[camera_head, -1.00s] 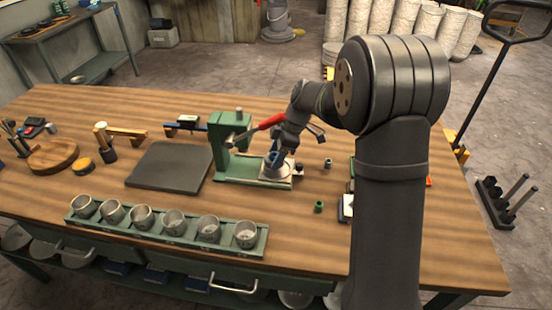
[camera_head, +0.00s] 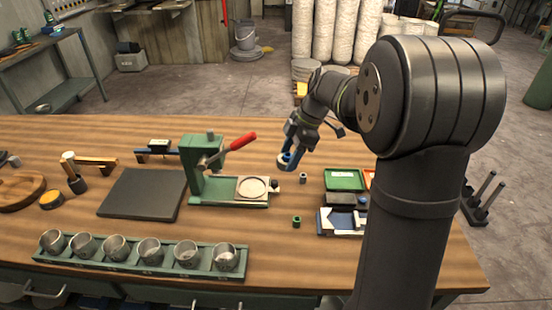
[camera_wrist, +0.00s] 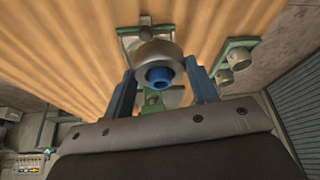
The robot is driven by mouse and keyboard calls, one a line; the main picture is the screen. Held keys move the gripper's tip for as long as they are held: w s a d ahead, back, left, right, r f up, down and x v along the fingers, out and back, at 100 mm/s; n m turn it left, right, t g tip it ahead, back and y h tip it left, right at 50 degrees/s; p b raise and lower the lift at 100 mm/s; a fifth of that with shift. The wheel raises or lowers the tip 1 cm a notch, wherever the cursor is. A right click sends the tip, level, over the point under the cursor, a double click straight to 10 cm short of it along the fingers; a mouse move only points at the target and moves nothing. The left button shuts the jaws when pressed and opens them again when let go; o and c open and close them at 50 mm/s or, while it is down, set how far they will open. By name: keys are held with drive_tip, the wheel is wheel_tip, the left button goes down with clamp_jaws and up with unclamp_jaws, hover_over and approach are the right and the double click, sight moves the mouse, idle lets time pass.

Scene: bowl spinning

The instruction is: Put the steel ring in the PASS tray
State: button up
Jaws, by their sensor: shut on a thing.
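My gripper (camera_head: 291,150) is up in the air, above the bench and right of the green press. It also shows in the wrist view (camera_wrist: 160,66), its two blue fingers on either side of the steel ring (camera_wrist: 153,50). The gripper is shut on the ring; a blue hollow piece (camera_wrist: 159,76) shows at the ring's middle. In the head view the ring (camera_head: 284,160) is small and partly covered by the fingers. A green tray (camera_head: 344,179) lies at the right, next to my arm; I cannot read any PASS label.
The green press (camera_head: 203,170) with its red lever and empty round seat (camera_head: 252,188) stands left of my gripper. Small green (camera_head: 296,222) and grey (camera_head: 303,194) pieces stand on the bench. A rack of cups (camera_head: 140,258) runs along the front. A blue-and-white box (camera_head: 340,222) lies nearer.

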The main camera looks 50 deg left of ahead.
drive_tip(key=w+d+f+m+t+y, duration=0.1)
drive_tip(key=w+d+f+m, duration=0.2)
drive_tip(key=w, duration=0.6)
drive_tip(key=w+d+f+m+t+y, duration=0.1)
drive_tip(key=w+d+f+m, duration=0.15)
drive_tip(key=w+d, duration=0.45)
drive_tip(key=shift+m, duration=0.25)
drive_tip(key=shift+w+a+f, duration=0.35)
drive_tip(key=shift+w+f, duration=0.05)
drive_tip(key=shift+f, duration=0.65)
drive_tip(key=shift+w+a+f, duration=0.35)
drive_tip(key=shift+w+f, duration=0.05)
drive_tip(key=shift+f, duration=0.7)
drive_tip(key=shift+w+a+f, duration=0.35)
drive_tip(key=shift+w+f, duration=0.05)
drive_tip(key=shift+f, duration=0.65)
drive_tip(key=shift+f, duration=0.3)
drive_tip(key=o, duration=1.3)
drive_tip(key=shift+r, duration=4.05)
